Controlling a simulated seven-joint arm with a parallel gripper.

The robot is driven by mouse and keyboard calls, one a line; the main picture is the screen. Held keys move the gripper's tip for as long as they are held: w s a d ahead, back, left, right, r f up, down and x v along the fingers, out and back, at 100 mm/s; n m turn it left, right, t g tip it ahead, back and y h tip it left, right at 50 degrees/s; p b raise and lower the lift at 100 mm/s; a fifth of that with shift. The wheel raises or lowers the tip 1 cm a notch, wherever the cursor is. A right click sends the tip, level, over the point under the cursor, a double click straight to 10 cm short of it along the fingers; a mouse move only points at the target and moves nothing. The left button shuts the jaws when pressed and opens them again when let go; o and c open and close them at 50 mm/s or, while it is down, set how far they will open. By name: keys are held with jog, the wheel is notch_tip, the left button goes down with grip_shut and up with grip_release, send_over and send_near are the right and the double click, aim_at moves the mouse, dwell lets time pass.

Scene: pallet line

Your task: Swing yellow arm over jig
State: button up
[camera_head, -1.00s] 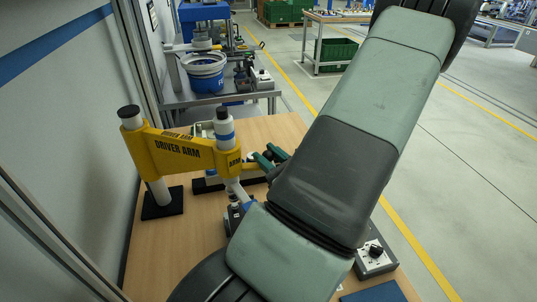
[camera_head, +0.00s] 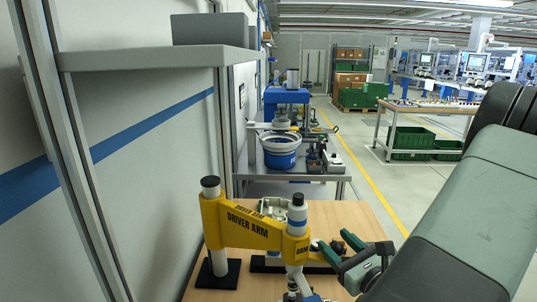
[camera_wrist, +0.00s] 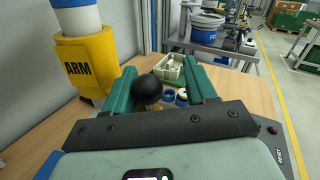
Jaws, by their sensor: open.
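The yellow driver arm (camera_head: 245,228) reaches from a white post (camera_head: 219,262) on a black base to a white, blue-banded cylinder (camera_head: 297,221) at its right end. Its end also shows at the left of the wrist view (camera_wrist: 85,66). My gripper (camera_head: 340,246) is open just right of that end, with teal fingers; it also shows in the wrist view (camera_wrist: 160,66). A black ball knob (camera_wrist: 147,89) appears between the fingers, nearer the left one; I cannot tell whether they touch. The jig is not clearly identifiable; the area below the arm is partly hidden.
A pale tray (camera_wrist: 168,66) with small parts lies beyond my fingers. A wall with a grey shelf (camera_head: 160,58) stands at left. A cart with a blue bucket (camera_head: 281,150) stands behind the wooden table (camera_head: 345,216). Open floor lies at right.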

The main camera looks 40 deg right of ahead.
jog(key=w+d+n+y, duration=0.7)
jog(key=w+d+y, duration=0.4)
jog(key=w+d, duration=0.45)
jog(key=d+v, duration=0.1)
jog(key=v, duration=1.1)
jog(key=w+a+r+n+y, duration=0.1)
jog(key=w+r, duration=0.2)
jog(key=r, duration=0.3)
jog(key=w+a+r+n, duration=0.1)
jog(key=w+r, duration=0.2)
jog(key=r, duration=0.2)
jog(key=w+a+r+n+g+y, duration=0.1)
jog(key=w+a+r+n+g, duration=0.3)
jog(key=a, duration=0.4)
jog(key=w+a+r+n+g+y, duration=0.1)
jog(key=w+a+r+n+g, duration=0.2)
jog(key=w+a+r, duration=0.35)
jog(key=s+a+r+n+g+h, duration=0.1)
jog(key=s+a+n+g, duration=0.2)
jog(key=a, duration=0.6)
jog(key=s+a+r+n+g+h, duration=0.2)
jog(key=s+a+n+g, duration=0.1)
jog(key=s+a+n, duration=0.3)
jog(key=s+a, duration=0.1)
jog(key=a, duration=0.1)
jog(key=shift+a+r+g+h, duration=0.3)
jog(key=shift+a+g, duration=0.1)
